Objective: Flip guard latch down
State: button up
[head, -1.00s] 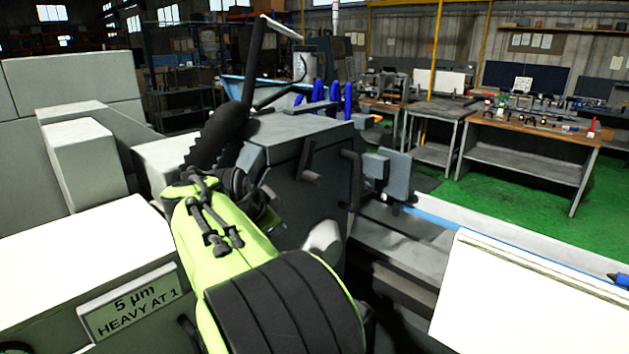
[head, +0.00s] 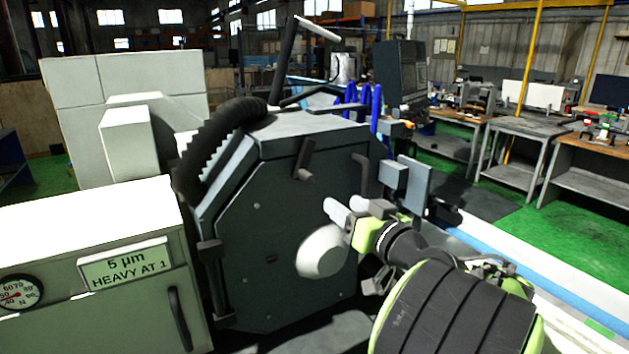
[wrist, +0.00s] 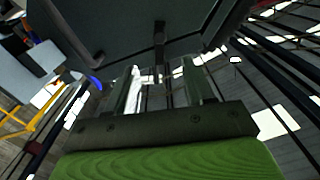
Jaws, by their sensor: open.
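The guard (head: 275,225) is a dark grey faceted housing in the middle of the head view. Its latch (head: 305,157) is a short dark lever on the front face, pointing up from a rounded pivot. My gripper (head: 346,206) is open and empty, below and to the right of the latch, its fingers pointing up and left. In the wrist view the open fingers (wrist: 161,72) stand apart, and the latch (wrist: 159,38) shows beyond the tips, roughly in line with the gap between them. No contact with the latch is visible.
A curved dark handle (head: 362,171) sits on the guard's right side, with a grey box (head: 412,182) beside it. A ribbed black hose (head: 212,145) runs along the guard's left. A white cabinet (head: 80,235) stands at left. Workbenches (head: 515,150) are far back.

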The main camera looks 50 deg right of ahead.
aim_at(310, 180)
jog(key=p+x, duration=0.5)
jog(key=x, duration=1)
grip_shut()
